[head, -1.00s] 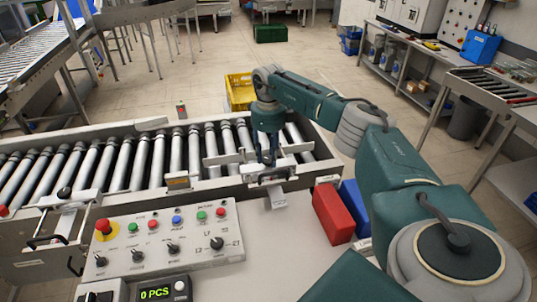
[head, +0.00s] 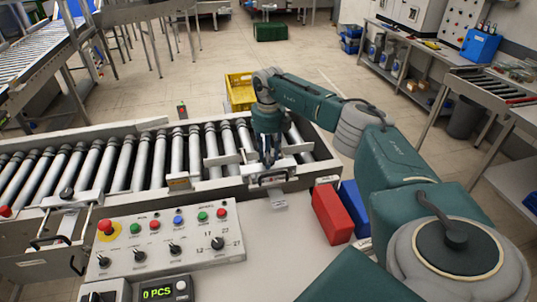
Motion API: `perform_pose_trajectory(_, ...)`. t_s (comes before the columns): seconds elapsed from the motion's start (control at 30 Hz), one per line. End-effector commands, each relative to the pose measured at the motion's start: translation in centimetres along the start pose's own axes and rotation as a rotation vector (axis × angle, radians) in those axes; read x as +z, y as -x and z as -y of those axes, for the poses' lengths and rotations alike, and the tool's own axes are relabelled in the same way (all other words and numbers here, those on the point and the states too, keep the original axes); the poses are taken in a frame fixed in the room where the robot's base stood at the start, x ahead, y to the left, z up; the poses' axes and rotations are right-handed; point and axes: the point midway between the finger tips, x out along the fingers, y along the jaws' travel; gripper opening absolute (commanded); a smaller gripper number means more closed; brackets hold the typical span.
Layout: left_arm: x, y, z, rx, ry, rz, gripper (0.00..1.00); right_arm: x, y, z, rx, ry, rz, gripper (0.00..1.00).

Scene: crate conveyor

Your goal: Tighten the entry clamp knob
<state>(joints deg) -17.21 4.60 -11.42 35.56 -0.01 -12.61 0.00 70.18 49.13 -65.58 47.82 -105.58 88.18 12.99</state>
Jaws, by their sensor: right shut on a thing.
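My right gripper (head: 268,158) points down over the near rail of the roller conveyor (head: 150,160), at its right end. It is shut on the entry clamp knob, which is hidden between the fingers. The metal clamp bracket (head: 268,180) sits on the rail just below the fingertips. At the conveyor's left end, another bracket with a dark knob (head: 67,193) stands on the near rail. My left gripper is out of view.
A control panel (head: 165,240) with knobs and coloured buttons stands in front of the conveyor. A red bin (head: 332,213) and a blue bin (head: 355,207) stand right of the clamp. A yellow crate (head: 239,92) is on the floor behind.

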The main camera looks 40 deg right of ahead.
Motion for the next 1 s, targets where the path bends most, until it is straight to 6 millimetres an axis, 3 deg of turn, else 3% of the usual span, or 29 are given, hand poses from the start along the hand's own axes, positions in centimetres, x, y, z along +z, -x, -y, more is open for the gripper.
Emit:
perform_pose_trajectory(0.57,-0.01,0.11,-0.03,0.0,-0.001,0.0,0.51,0.42,0.46,0.08,0.002,-0.033,0.014,0.06)
perform_pose_trajectory(0.6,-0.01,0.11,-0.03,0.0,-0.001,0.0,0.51,0.43,0.47,0.08,0.002,-0.033,0.015,0.4)
perform_pose_trajectory(0.67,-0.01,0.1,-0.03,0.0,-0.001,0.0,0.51,0.4,0.44,0.07,0.002,-0.033,0.014,0.51)
perform_pose_trajectory(1.0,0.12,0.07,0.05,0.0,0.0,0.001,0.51,0.18,0.48,0.02,0.001,-0.03,0.006,0.51)
